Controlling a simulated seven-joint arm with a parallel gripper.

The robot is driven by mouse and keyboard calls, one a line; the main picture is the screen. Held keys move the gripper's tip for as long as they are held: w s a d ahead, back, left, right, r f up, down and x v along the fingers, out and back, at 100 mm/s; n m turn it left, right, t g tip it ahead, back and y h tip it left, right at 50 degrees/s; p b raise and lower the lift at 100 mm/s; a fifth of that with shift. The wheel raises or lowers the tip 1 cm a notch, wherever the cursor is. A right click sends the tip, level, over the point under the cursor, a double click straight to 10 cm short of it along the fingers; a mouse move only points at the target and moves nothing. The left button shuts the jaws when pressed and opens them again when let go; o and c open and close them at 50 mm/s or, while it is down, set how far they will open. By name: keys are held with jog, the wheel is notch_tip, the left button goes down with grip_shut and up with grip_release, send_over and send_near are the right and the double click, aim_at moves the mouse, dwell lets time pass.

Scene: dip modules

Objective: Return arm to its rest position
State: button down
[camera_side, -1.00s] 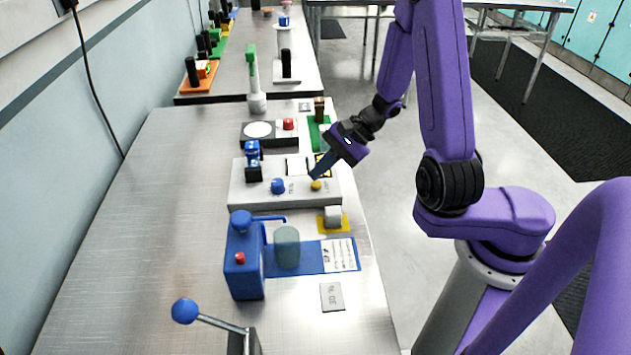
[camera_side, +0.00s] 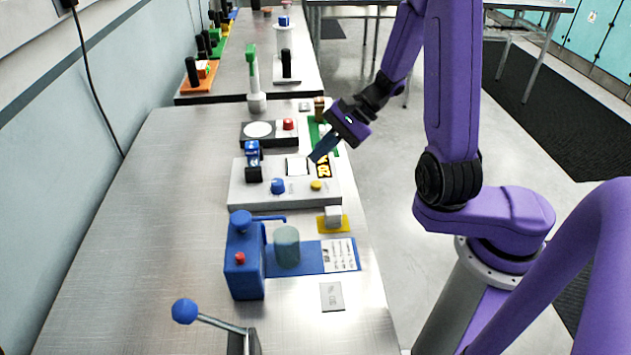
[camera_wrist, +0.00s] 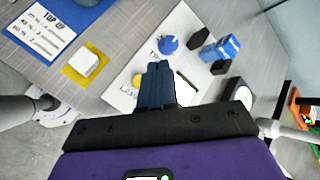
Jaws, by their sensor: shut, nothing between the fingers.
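My purple arm reaches over the metal bench from the right in the side view. My gripper (camera_side: 314,158) is shut and empty, its blue fingers together, above the right back part of a grey panel module (camera_side: 255,195). The panel carries a blue knob (camera_side: 278,185), a yellow button (camera_side: 316,185) and a blue and black part (camera_side: 253,165). In the wrist view the shut fingers (camera_wrist: 159,68) appear in front of the panel and partly cover the yellow button (camera_wrist: 138,80). The blue knob (camera_wrist: 168,43) is visible beyond them.
A blue dispenser (camera_side: 243,265) with a grey-green cup (camera_side: 286,247) stands nearer the camera. A lever with a blue ball (camera_side: 184,311) is at the front. Behind the panel are a red-button module (camera_side: 288,125) and a green-topped post (camera_side: 252,65). The bench's left side is clear.

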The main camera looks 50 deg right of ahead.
jog(key=shift+r, duration=0.85)
jog(key=s+a+r+n+g, duration=0.1)
jog(key=s+a+n+g, duration=0.4)
jog(key=n, duration=0.4)
jog(key=s+d+r+n+h, duration=0.2)
jog(key=s+n+h, duration=0.5)
jog(key=s+n, duration=1)
jog(key=shift+s+d+r+n, duration=0.2)
jog(key=shift+r+n, duration=0.3)
jog(key=shift+n, duration=0.6)
